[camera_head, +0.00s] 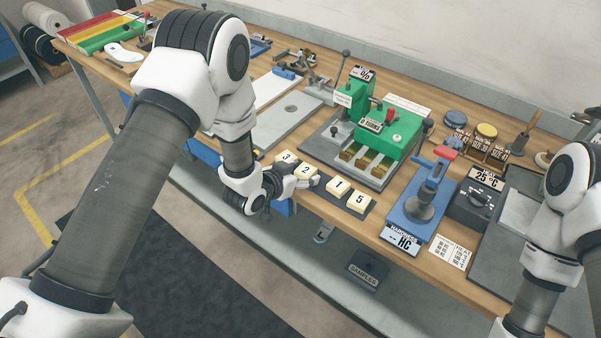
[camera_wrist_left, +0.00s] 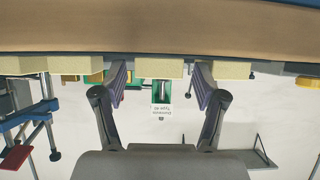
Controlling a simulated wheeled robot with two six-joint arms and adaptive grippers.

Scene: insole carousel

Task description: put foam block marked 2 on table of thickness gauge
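Foam block 2 (camera_head: 307,171) is a pale block in the row on a dark strip (camera_head: 324,190) near the bench's front edge. My left gripper (camera_head: 290,180) is at its near side. In the left wrist view, which is upside down, the gripper (camera_wrist_left: 160,78) has its fingers spread, with a pale block (camera_wrist_left: 160,71) between their tips and gaps on both sides. Its number is hidden there. I cannot surely tell which instrument is the thickness gauge; a grey lever stand (camera_head: 318,85) is at the back. My right gripper is out of view.
Blocks 3 (camera_head: 285,157), 1 (camera_head: 339,187) and 5 (camera_head: 359,202) share the strip. Behind stands a green instrument (camera_head: 385,135). A blue hardness stand (camera_head: 411,210) with a red handle is to the right. A grey plate (camera_head: 288,118) lies left of the green instrument.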

